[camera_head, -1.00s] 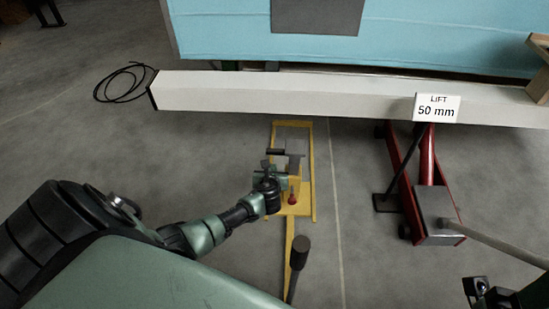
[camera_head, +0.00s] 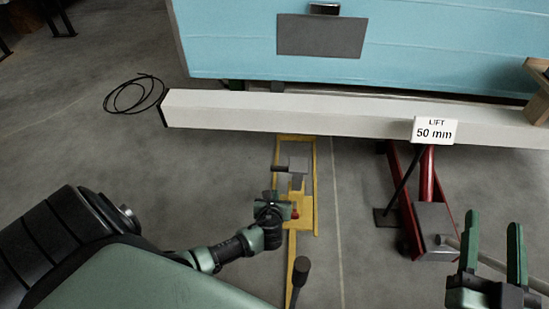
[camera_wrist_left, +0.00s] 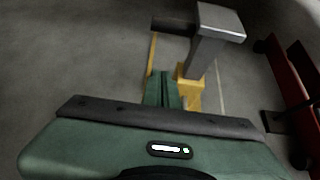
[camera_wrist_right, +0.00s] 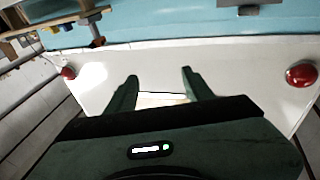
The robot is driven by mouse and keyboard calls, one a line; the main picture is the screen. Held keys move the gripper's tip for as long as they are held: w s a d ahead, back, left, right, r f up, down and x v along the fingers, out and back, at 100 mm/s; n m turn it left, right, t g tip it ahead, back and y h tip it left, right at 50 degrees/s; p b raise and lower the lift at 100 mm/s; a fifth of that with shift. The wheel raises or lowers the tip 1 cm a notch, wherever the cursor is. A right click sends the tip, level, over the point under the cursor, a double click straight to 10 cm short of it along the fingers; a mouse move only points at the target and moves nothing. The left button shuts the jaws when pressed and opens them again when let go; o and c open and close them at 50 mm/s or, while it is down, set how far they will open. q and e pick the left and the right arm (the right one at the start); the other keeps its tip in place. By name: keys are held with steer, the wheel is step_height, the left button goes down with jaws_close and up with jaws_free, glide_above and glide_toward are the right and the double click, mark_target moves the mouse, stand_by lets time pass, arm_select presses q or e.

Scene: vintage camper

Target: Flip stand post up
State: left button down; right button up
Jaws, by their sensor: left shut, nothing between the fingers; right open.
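The yellow stand (camera_head: 314,190) lies on the floor below the white beam. Its grey post (camera_head: 293,164) is partly hidden by my left gripper in the head view. In the left wrist view the post (camera_wrist_left: 205,52) rises from a yellow mount (camera_wrist_left: 190,90) and ends in a flat square plate. A dark bar (camera_wrist_left: 173,27) sticks out left of it. My left gripper (camera_head: 270,200) is shut and empty, beside the post's foot; its fingers show in the left wrist view (camera_wrist_left: 163,88). My right gripper (camera_head: 493,222) is open and empty, far right of the stand.
The white beam (camera_head: 300,113) spans above the stand, in front of the blue camper (camera_head: 230,40). A red jack (camera_head: 425,190) stands right of the stand, behind a "LIFT 50 mm" sign (camera_head: 435,131). A black cable (camera_head: 135,94) lies at left.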

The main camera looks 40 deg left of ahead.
steer(key=shift+d+f+g, duration=0.2)
steer(key=shift+f+g, duration=0.6)
steer(key=shift+f, duration=0.5)
steer(key=shift+w, duration=0.1)
